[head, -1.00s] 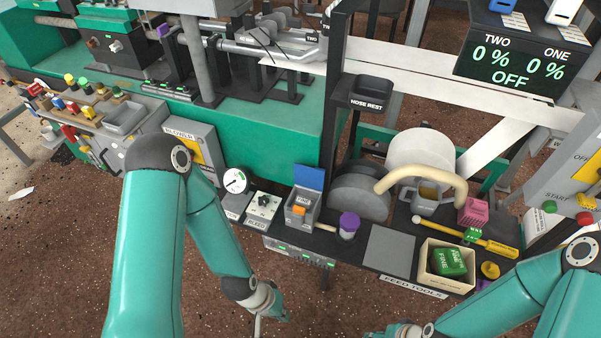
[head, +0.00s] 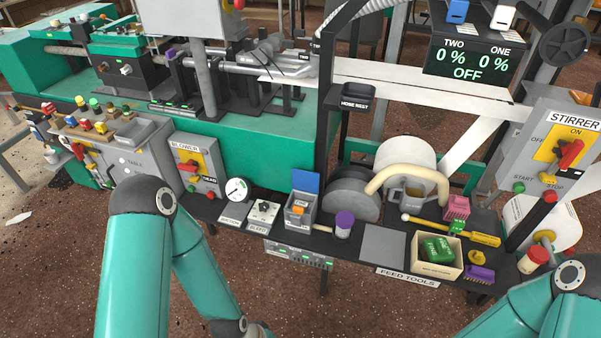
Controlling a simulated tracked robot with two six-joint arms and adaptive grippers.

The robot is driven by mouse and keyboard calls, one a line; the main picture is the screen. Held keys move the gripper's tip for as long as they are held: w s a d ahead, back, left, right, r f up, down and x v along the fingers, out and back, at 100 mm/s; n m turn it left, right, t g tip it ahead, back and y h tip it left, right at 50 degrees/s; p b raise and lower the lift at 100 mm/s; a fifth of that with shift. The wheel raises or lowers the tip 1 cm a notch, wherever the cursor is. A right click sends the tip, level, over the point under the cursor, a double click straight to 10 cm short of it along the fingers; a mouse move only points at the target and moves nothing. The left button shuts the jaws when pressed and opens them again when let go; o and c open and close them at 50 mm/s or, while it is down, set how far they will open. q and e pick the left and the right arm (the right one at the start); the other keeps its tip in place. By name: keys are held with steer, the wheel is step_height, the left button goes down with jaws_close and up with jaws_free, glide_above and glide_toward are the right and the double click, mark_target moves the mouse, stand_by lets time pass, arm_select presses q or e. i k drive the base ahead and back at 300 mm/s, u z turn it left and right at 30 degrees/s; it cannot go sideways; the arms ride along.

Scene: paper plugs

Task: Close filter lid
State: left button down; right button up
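A small grey box (head: 300,214) stands on the black shelf, left of the purple-topped tool. Its blue lid (head: 306,182) stands raised at the back, so the box is open. An orange piece (head: 297,209) shows inside it. I take this blue lid to be the filter lid; no readable label confirms it. My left arm comes in from the left and its wrist leaves the bottom edge below the shelf. My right arm shows only at the lower right corner. Both grippers are below the picture, so their fingers are hidden.
Left of the box are a bleed switch (head: 263,213) and a round gauge (head: 237,190). Right of it stand a purple-topped tool (head: 344,223), a grey plate (head: 382,246) and a cream box (head: 436,266) with green packets. A curved cream hose (head: 407,174) arches behind.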

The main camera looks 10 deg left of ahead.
mark_target(307, 182)
steer(key=z, duration=0.15)
steer(key=i, duration=0.9)
steer(key=u, duration=0.05)
